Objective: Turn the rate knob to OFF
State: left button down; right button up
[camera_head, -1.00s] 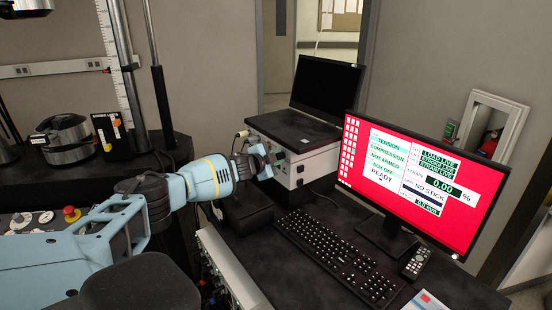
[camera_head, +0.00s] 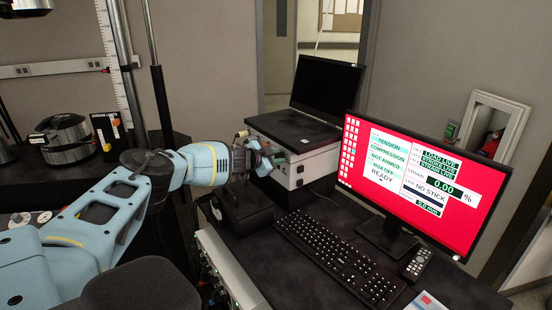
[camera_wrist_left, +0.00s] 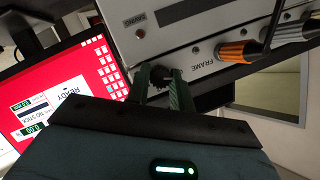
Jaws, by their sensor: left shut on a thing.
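The rate knob, as far as I can tell, is a small black knob (camera_wrist_left: 161,73) on the front panel of the white control box (camera_head: 315,165). In the left wrist view my left gripper (camera_wrist_left: 160,84) has its two green fingers on either side of this knob, shut on it. The knob's pointer and markings are hidden or too small to read. In the head view the left gripper (camera_head: 268,160) is at the left part of the box's front and covers the knob. My right gripper is in neither current view.
A laptop-like black screen (camera_head: 326,88) stands on the box. A monitor (camera_head: 425,180) with a red display reading READY stands to the right, with a keyboard (camera_head: 340,258) in front. In the wrist view, orange and grey connectors (camera_wrist_left: 240,50) sit beside the knob, near the FRAME label.

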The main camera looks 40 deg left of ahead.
pick_arm(q)
jog(key=shift+r, duration=0.1)
pick_arm(e)
jog(key=shift+d, duration=0.1)
pick_arm(q)
jog(key=c, duration=1.2)
grip_release()
jog(key=shift+c, duration=0.2)
jog(key=shift+s+r, duration=0.15)
jog(key=shift+s, duration=0.25)
jog(key=p+v, duration=0.2)
jog(key=v, duration=0.5)
pick_arm(e)
jog(key=w+r, duration=0.2)
jog(key=shift+w+d+r+t, duration=0.2)
jog(key=shift+r+t, duration=0.15)
jog(key=shift+t, duration=0.05)
